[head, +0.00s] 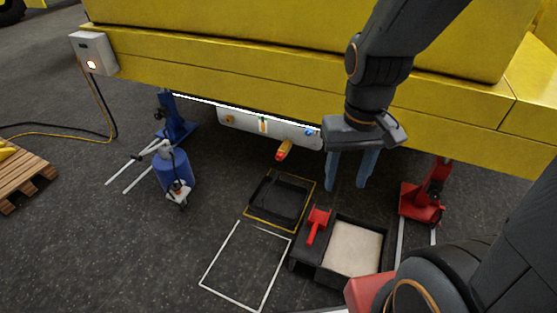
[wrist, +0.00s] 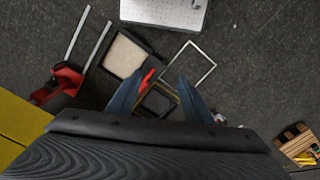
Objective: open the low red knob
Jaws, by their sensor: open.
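The low red knob (head: 284,151) sticks out below the pale panel (head: 243,123) on the underside of the yellow boom, with some yellow at its stem. My gripper (head: 347,187) hangs to the right of the knob, fingers pointing down and apart, with a clear gap between knob and fingers. In the wrist view my gripper (wrist: 161,76) is open with nothing between its fingers close by. I cannot make out the red knob in the wrist view.
The yellow boom (head: 230,60) hangs overhead. A blue knob (head: 309,132) and a brass knob (head: 229,119) are on the panel. Below stand a dark tray (head: 258,222), a sand-filled box (head: 353,248) and a red scoop (head: 317,224). A red jack (head: 422,204) is at right, a blue cylinder (head: 174,172) at left.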

